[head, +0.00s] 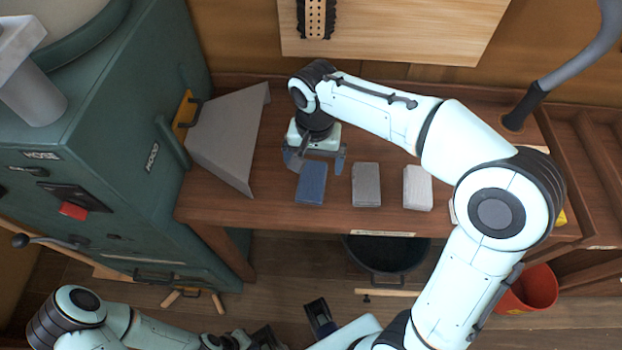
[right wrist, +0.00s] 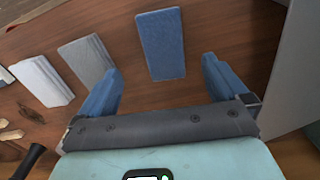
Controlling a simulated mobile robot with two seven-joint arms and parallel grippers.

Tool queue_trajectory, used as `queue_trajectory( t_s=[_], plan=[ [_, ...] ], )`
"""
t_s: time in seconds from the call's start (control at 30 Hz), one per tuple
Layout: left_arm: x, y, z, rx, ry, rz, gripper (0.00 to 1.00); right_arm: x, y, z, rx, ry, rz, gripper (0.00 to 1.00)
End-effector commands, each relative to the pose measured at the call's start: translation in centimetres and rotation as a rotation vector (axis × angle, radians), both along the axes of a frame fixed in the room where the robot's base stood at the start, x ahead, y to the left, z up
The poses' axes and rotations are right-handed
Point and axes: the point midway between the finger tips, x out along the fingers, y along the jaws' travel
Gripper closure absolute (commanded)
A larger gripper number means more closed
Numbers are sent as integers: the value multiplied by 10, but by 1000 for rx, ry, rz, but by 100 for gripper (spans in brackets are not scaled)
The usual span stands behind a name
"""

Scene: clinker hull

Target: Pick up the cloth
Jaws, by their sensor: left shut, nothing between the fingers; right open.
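Three folded cloths lie in a row on the wooden bench: a blue one (head: 312,184), a grey one (head: 366,186) and a white one (head: 417,188). My right gripper (head: 315,163) is open and empty at the far end of the blue cloth. In the right wrist view the blue cloth (right wrist: 162,45) lies just ahead of the open fingers, roughly between them. The grey cloth (right wrist: 88,63) and white cloth (right wrist: 42,80) lie to the left there. My left gripper (head: 262,338) is low at the bottom edge, away from the bench, shut and partly cut off.
A grey angled sheet (head: 228,138) stands left of the blue cloth, beside a green machine (head: 105,150). A grey tube with a black end (head: 565,75) rises at the back right. A black bucket (head: 385,256) is under the bench and an orange bucket (head: 532,290) is at right.

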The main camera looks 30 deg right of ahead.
Motion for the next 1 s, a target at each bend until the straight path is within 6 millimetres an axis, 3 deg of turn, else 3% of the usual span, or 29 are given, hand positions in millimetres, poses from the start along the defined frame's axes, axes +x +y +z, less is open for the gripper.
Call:
queue_trajectory(
  t_s=[0.6, 0.9, 1.0],
  plan=[
    [-2, 0, -10, 0, 2, 0, 100, 5, 1, -71, -1, 1, 0, 0],
    [-2, 0, -10, 0, 2, 0, 100, 5, 1, -75, 0, -2, 0, 0],
    [-2, 0, -10, 0, 2, 0, 100, 5, 1, -75, 0, -1, 0, 33]
  ],
)
